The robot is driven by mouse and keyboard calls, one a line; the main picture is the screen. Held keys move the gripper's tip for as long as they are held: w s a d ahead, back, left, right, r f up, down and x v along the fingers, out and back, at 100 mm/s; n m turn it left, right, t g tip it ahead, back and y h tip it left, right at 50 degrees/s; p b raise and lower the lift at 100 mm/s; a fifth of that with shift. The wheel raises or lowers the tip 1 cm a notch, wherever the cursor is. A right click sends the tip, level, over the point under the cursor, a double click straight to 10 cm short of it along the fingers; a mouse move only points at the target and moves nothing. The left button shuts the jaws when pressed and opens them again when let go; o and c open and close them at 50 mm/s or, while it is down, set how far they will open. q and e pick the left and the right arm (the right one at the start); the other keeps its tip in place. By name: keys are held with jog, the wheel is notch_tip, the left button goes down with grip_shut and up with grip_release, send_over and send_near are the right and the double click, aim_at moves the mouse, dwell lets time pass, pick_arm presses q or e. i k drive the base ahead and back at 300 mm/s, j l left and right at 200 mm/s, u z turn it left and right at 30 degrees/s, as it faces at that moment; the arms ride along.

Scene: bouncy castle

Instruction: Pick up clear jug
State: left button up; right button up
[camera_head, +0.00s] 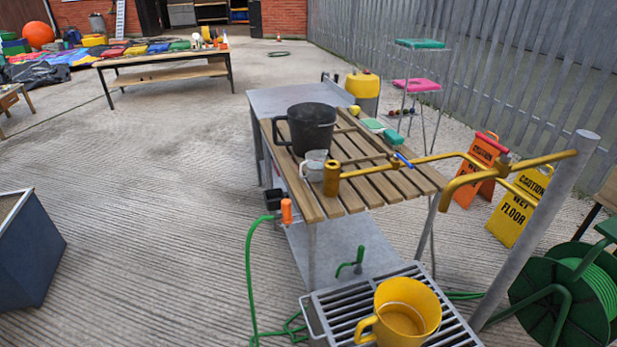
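A small pale, see-through-looking jug (312,168) stands upright on the wooden slatted top (368,190) of the washing table. It is close in front of a large black jug (313,127) and just left of the end of a yellow pipe (332,178). The pipe end hides part of its right side. A yellow jug (420,302) sits lower down on a grey slatted grate (345,316) at the front. Neither of my grippers shows in the head view.
The yellow pipe (410,160) runs across the table to a grey post (540,225). A green hose (249,275) with an orange nozzle (287,211) hangs at the table's left side. Caution signs (520,205) and a green hose reel (560,295) stand right. Concrete floor left is mostly clear.

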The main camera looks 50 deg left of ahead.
aim_at(315, 159)
jog(key=u, duration=1.75)
